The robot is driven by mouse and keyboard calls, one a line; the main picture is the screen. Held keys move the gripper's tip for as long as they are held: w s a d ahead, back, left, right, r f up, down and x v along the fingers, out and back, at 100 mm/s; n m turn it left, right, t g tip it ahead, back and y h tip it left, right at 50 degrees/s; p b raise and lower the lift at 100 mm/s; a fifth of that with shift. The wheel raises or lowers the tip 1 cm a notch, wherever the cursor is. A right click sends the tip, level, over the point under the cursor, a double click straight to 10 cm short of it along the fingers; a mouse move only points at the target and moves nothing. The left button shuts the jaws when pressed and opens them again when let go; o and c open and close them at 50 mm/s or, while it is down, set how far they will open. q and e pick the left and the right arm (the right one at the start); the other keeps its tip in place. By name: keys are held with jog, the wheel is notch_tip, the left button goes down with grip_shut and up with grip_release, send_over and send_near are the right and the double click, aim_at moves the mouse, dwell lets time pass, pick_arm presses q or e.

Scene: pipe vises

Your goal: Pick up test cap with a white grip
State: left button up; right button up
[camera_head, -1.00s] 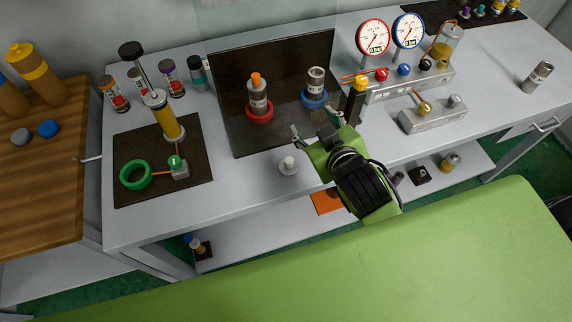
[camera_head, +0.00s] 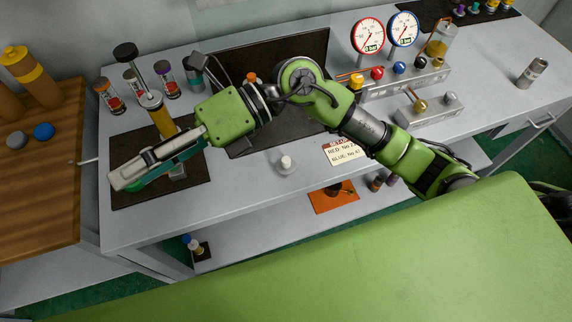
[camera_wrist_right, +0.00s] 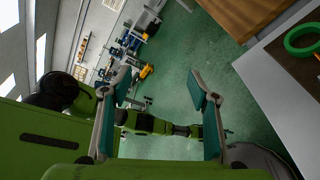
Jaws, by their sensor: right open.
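The test cap with a white grip (camera_head: 286,163) stands upright on the grey bench, in front of the dark central mat. It shows as a pale knob on a low, light disc. My right gripper (camera_head: 130,178) is to the left of the cap, above the left dark mat and apart from the cap. In the right wrist view its two teal-padded fingers (camera_wrist_right: 160,76) are spread, with nothing between them. The cap is not seen in that view. My left gripper is not in view.
My right gripper hides most of the green ring, which shows in the wrist view (camera_wrist_right: 303,40). A yellow column (camera_head: 160,118) stands close behind it. A valve block (camera_head: 432,108) and gauges (camera_head: 367,36) are right. A note card (camera_head: 343,152) lies right of the cap.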

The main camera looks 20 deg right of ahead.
jog(key=w+d+f+n+h, duration=0.1)
jog(key=w+d+f+h, duration=0.2)
jog(key=d+f+h, duration=0.45)
jog(key=m+t+h, duration=0.1)
jog(key=t+h, duration=0.2)
jog(key=h, duration=0.5)
send_near(286, 159)
jog(key=f, duration=0.1)
jog(key=f+p, duration=0.1)
jog(key=f, duration=0.1)
jog(key=f+p, duration=0.1)
jog(key=f, duration=0.1)
jog(key=shift+s, duration=0.4)
jog(key=shift+f+p, duration=0.4)
jog(key=shift+f, duration=0.1)
jog(key=f, duration=0.1)
jog(key=f+p, duration=0.1)
jog(key=f, duration=0.1)
jog(key=shift+w+f+p, duration=0.25)
jog(key=shift+f+p, duration=0.1)
jog(key=shift+p, duration=0.05)
jog(key=shift+f, duration=0.5)
jog(key=c, duration=1.3)
